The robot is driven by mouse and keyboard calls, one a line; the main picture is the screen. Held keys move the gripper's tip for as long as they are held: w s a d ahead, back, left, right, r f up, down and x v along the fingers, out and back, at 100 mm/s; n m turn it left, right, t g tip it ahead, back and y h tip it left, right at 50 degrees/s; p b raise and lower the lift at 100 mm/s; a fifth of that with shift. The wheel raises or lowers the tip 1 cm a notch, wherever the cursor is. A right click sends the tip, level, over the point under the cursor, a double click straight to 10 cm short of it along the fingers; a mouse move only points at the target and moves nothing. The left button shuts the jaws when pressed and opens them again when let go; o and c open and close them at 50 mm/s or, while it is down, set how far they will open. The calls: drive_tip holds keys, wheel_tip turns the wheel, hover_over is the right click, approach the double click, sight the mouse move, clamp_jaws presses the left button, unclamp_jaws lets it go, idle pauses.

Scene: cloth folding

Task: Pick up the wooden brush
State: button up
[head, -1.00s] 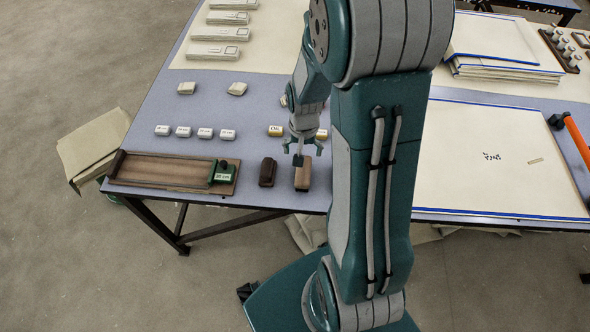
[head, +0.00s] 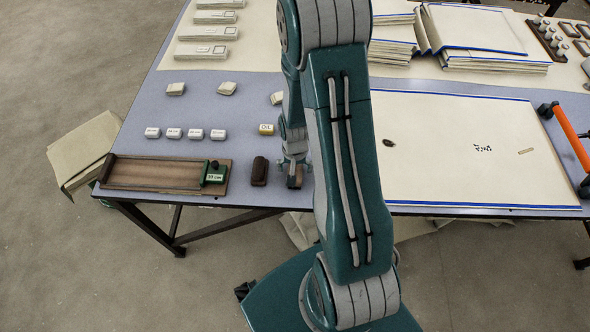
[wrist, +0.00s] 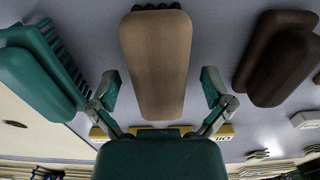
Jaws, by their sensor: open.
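The light-brown wooden brush (wrist: 155,60) lies on the blue-grey tabletop and fills the middle of the wrist view, with dark bristles at its top edge. My gripper (wrist: 160,88) is open, with one finger on each side of the brush and a visible gap on both sides. In the head view my gripper (head: 293,163) is down over the brush (head: 295,183), which is mostly hidden behind it and my arm.
A dark brown brush (wrist: 277,60) lies beside it, also in the head view (head: 259,172). A teal brush (wrist: 40,70) lies on the other side. A yellow oil block (head: 266,129), a wooden board (head: 150,173) and a white panel (head: 450,150) share the table.

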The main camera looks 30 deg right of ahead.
drive_tip(key=c, duration=1.3)
drive_tip(key=shift+o, duration=0.2)
drive_tip(key=shift+r, duration=0.1)
